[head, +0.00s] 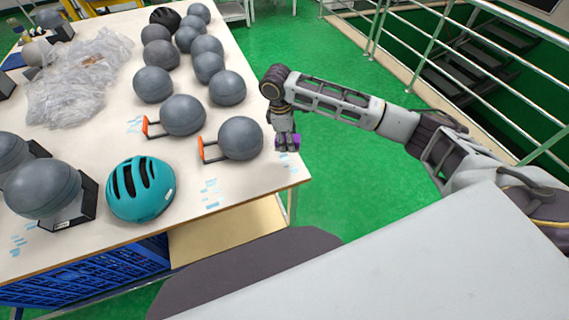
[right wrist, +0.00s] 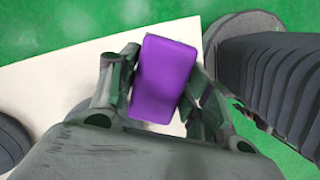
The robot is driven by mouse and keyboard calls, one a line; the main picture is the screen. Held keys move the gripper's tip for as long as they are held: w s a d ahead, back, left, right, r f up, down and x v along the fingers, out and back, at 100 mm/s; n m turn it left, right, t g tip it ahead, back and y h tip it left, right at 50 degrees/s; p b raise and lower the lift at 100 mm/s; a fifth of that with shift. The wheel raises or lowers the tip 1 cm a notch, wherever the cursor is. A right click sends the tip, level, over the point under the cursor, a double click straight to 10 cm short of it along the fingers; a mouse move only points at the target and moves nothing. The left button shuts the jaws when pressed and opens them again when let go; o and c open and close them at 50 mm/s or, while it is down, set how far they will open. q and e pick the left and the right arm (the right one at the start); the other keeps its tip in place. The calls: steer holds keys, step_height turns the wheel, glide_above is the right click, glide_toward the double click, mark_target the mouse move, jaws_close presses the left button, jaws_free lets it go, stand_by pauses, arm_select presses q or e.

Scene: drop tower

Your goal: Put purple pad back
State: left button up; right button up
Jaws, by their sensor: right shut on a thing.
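The purple pad (right wrist: 164,80) is a small purple block. It sits between the fingers of my right gripper (right wrist: 163,90), which is shut on it. In the head view the purple pad (head: 293,142) shows just under the right gripper (head: 287,140), by the right edge of the table (head: 240,182). In the right wrist view the pale table corner lies behind and below the pad. I cannot tell how high above the table the pad is. My left gripper is not in view.
Grey balls cover much of the table; two with orange-handled holders (head: 240,138) are closest to the gripper. A teal helmet (head: 140,202) and a plastic bag (head: 75,80) lie further left. Green floor (head: 350,190) is open right of the table, with railings (head: 440,45) beyond.

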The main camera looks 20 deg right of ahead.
steer(key=n, duration=0.1)
steer(key=a+n, duration=0.1)
steer(key=n, duration=0.1)
steer(key=shift+w+t, duration=0.2)
steer(key=shift+t, duration=0.1)
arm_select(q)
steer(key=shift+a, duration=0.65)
arm_select(e)
steer(key=shift+n, duration=1.3)
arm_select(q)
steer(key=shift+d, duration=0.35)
arm_select(e)
steer(key=shift+f, duration=0.1)
